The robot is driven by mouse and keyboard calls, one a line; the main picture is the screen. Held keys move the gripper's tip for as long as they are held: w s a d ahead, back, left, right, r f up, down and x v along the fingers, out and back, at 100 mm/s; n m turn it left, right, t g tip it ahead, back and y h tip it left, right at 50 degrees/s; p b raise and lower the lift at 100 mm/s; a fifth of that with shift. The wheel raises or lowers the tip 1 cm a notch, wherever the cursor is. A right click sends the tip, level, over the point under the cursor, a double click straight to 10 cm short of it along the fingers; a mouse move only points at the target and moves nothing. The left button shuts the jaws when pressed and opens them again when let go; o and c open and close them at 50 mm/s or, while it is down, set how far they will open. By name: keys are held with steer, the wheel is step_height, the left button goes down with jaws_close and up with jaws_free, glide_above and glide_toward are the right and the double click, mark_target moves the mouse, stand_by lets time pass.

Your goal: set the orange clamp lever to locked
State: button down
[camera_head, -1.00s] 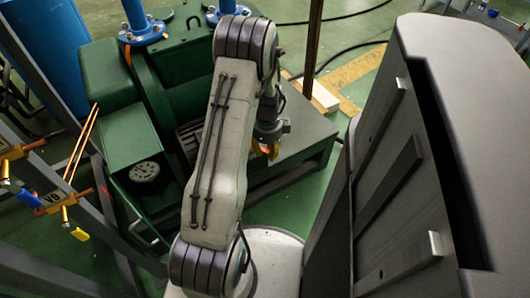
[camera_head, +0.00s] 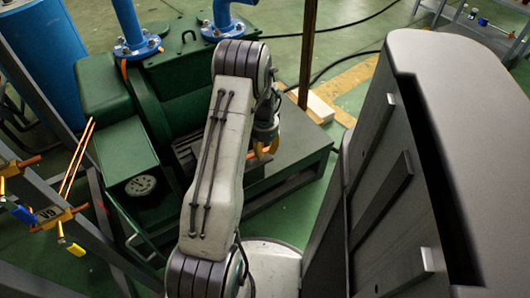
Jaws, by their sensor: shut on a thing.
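My gripper (camera_head: 265,149) is at the end of my arm, beside the dark green machine's flat top, and partly hidden by my arm. It looks closed, with an orange-yellow piece between or at its fingertips; I cannot tell whether this is the clamp lever. A thin orange lever-like strip (camera_head: 124,68) stands below the left blue pipe flange (camera_head: 137,46), apart from my gripper. Its locked or unlocked position is too small to tell.
A round gauge (camera_head: 140,185) sits on the green machine (camera_head: 122,150). Valves with blue and yellow handles (camera_head: 60,216) are on a grey frame at left. A large dark cabinet-like body (camera_head: 400,170) fills the right. Green floor shows between.

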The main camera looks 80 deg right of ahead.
mark_target(263, 150)
steer(key=shift+w+d+n, duration=0.2)
steer(key=shift+d+n, duration=0.05)
steer(key=shift+n, duration=0.35)
steer(key=c, duration=0.9)
jaws_free()
steer(key=shift+c, duration=0.2)
step_height(263, 150, up, 12)
steer(key=shift+w, duration=0.1)
stand_by(0.5)
